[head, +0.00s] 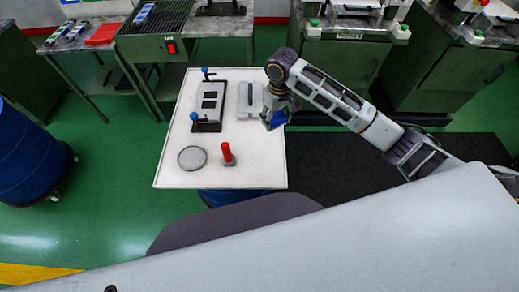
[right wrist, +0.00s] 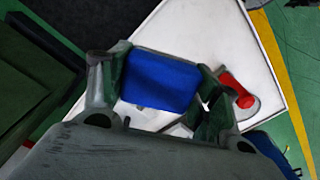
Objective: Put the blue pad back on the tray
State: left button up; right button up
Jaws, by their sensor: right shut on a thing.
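The blue pad (head: 279,118) is between the fingers of my right gripper (head: 270,108), near the right edge of the white tabletop (head: 222,172). In the right wrist view my right gripper (right wrist: 157,92) is shut on the blue pad (right wrist: 161,79), one finger on each side, with the white top below. I cannot tell whether the pad touches the top. I cannot tell which surface is the tray. A light grey plate with a dark slot (head: 246,112) lies just left of the gripper. My left gripper is not in view.
A grey fixture with blue knobs (head: 209,104) stands on the top's left part. A round grey dish (head: 192,158) and a red-handled tool (head: 228,154) are nearer the front. Green benches (head: 340,58) stand behind. The tabletop's front right corner is bare.

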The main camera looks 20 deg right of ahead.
jog(key=shift+w+a+f+n+b, duration=0.45)
jog(key=shift+a+f+n, duration=0.1)
jog(key=shift+n, duration=0.55)
jog(key=n, duration=0.1)
jog(key=f+n+b, duration=0.1)
jog(key=a+n, duration=0.1)
jog(key=n, duration=0.1)
jog(key=shift+w+f, duration=0.25)
jog(key=n, duration=0.1)
jog(key=f+n, duration=0.1)
jog(key=n, duration=0.1)
jog(key=n+b, duration=0.1)
jog(key=shift+w+a+f, duration=0.1)
jog(key=shift+a+f, duration=0.05)
jog(key=shift+a, duration=0.2)
jog(key=shift+s+a+f+n+b, duration=0.1)
jog(key=shift+a+f+n+b, duration=0.4)
jog(key=shift+n, duration=2.85)
jog(key=shift+s+a+f+n+p, duration=0.15)
jog(key=shift+f+n, duration=0.6)
jog(key=shift+n, duration=2.55)
jog(key=shift+a+f+n+b, duration=0.35)
jog(key=shift+f+n, duration=0.3)
jog(key=shift+n, duration=2.7)
jog(key=shift+d+f, duration=0.1)
jog(key=shift+f, duration=3.05)
